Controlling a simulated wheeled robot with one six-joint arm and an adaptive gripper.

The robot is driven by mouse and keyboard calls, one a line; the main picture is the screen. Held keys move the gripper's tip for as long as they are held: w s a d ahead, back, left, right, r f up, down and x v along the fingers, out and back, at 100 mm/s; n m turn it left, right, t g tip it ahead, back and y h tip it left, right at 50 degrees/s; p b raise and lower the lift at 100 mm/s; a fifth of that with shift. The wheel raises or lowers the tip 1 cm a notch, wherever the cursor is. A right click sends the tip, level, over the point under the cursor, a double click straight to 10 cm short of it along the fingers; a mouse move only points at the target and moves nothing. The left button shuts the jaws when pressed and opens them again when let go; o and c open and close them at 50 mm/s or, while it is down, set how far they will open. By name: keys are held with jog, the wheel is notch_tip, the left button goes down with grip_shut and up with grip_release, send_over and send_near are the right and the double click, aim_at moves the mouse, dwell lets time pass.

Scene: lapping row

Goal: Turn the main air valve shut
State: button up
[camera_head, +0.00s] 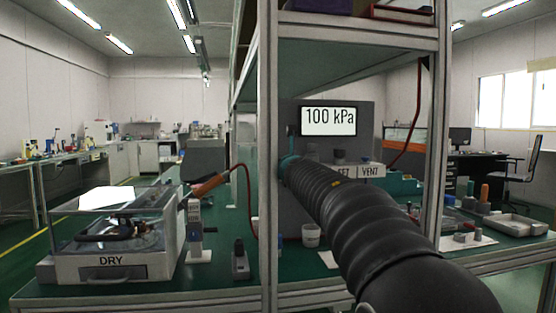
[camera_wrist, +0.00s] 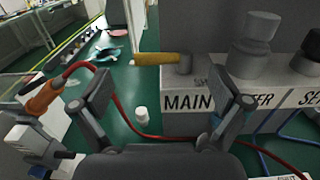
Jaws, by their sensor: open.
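The main air valve shows in the wrist view as a yellow lever (camera_wrist: 157,59) on a grey round stem. It sits on top of a grey box, and the lever points left past the box's edge. A white label (camera_wrist: 188,102) reading MAIN is on the box's front face below it. Small lettering beside the stem is partly hidden. My gripper (camera_wrist: 172,90) is open, its two fingers wide apart with nothing between them. The lever appears beyond the fingertips, apart from them. In the head view, my arm and a rack post hide the valve.
A grey unit's display (camera_head: 328,121) reads 100 kPa. Grey knobs (camera_wrist: 254,35) stand right of the lever. A red hose (camera_wrist: 127,110) runs below to an orange handle (camera_wrist: 45,98). A machine marked DRY (camera_head: 110,261) stands left. A rack post (camera_head: 268,160) rises close beside my arm.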

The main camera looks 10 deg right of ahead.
jog(key=shift+w+p, duration=0.6)
jog(key=shift+w, duration=1.6)
jog(key=c, duration=1.1)
